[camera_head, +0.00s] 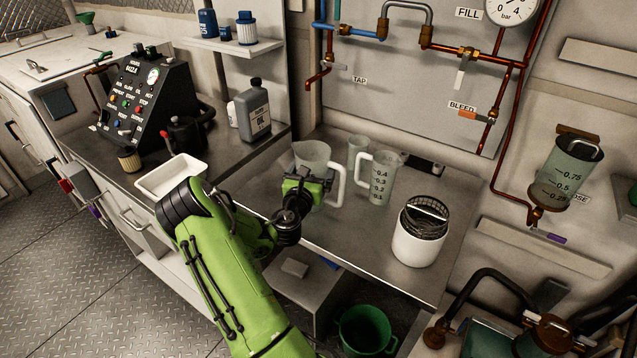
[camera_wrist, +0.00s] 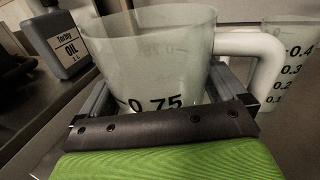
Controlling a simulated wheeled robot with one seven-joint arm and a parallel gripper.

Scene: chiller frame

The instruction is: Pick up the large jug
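The large jug (camera_head: 313,158) is a clear, pale container with a white handle, upright at the left part of the metal counter. It fills the middle of the wrist view (camera_wrist: 150,50), with a 0.75 mark low on its near wall. My gripper (camera_head: 308,188) is low at the jug's near side and hides its lower part in the head view. In the wrist view, the two fingers (camera_wrist: 165,92) are spread on either side of the jug's body, the right one between body and handle. Both look very close to the wall; I cannot tell whether they press on it.
A smaller jug (camera_head: 378,178) marked up to 0.4 stands just right, with a clear beaker (camera_head: 357,152) behind it. A white pot with a mesh basket (camera_head: 420,236) is further right. A grey oil bottle (camera_head: 254,112) and a white tray (camera_head: 172,177) are left.

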